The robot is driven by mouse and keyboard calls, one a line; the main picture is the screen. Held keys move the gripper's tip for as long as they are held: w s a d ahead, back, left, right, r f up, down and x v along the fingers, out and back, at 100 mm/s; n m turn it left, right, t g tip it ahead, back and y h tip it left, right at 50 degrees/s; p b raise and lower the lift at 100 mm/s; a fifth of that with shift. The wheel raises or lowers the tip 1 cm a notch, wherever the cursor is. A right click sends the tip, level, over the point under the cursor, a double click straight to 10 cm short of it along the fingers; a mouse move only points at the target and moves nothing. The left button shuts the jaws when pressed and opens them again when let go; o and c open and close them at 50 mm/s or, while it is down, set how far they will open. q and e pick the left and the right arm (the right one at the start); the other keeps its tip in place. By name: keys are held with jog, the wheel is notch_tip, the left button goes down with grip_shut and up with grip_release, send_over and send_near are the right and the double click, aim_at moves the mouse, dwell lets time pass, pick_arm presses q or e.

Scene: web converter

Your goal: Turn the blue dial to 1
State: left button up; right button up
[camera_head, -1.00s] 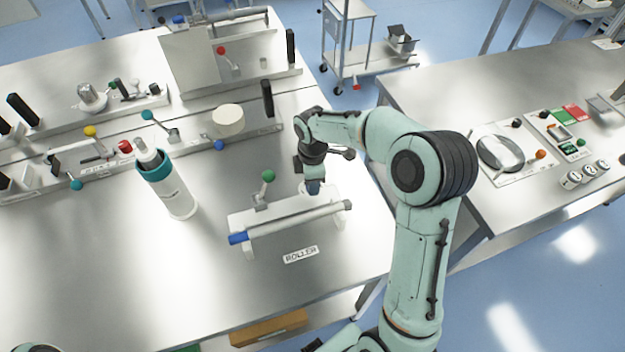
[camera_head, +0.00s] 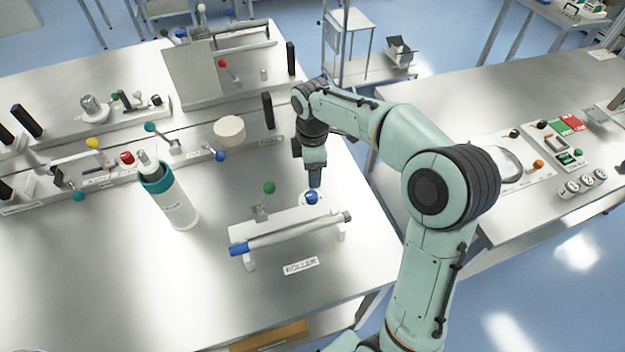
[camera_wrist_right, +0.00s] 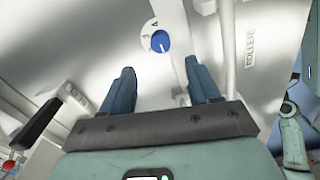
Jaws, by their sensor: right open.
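The blue dial (camera_head: 311,197) sits on a round white plate at the right end of the roller fixture. It also shows in the right wrist view (camera_wrist_right: 161,42), with a white mark on its face and a small dark character on the white plate beside it; I cannot read the setting surely. My right gripper (camera_head: 315,184) points down just behind and above the dial. In the right wrist view its two blue fingers (camera_wrist_right: 158,72) are apart with nothing between them, and the dial lies beyond the fingertips. My left gripper is out of view.
A white roller (camera_head: 295,231) with a blue end lies along the fixture's front. A green-knobbed lever (camera_head: 268,188) stands left of the dial. A white bottle with a teal collar (camera_head: 176,200) stands further left. The table front is mostly clear.

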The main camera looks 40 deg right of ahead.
notch_tip(320, 180, up, 3)
jog(key=shift+r, duration=0.1)
dwell(0.6)
